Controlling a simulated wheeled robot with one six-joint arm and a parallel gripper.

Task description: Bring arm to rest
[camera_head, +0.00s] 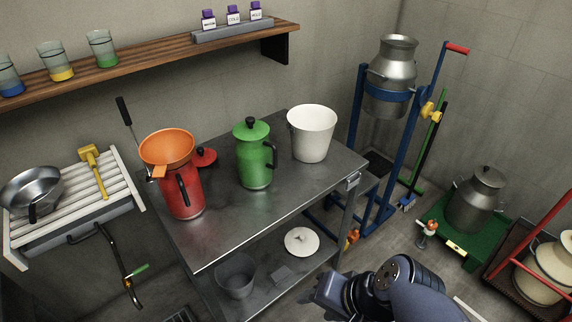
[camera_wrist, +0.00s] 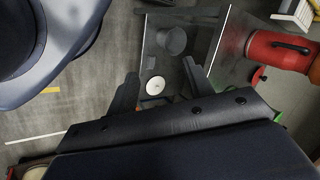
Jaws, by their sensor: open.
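My gripper (camera_head: 322,290) is at the lower middle of the head view, in front of the metal table (camera_head: 235,235) and near its right front leg. My blue-grey arm reaches in from the bottom edge. In the wrist view the two dark fingers of my gripper (camera_wrist: 160,88) stand apart with nothing held between them. Beyond them the white lid (camera_wrist: 155,85) on the table's lower shelf shows through the gap. My gripper looks clear of the table, but the exact distance cannot be told.
On the table stand a red can (camera_head: 184,200) with an orange funnel (camera_head: 167,147), a green can (camera_head: 253,160) and a white bucket (camera_head: 312,138). A blue stand (camera_head: 398,160) holds a metal churn (camera_head: 390,85). Another churn (camera_head: 474,205) sits on a green base at right.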

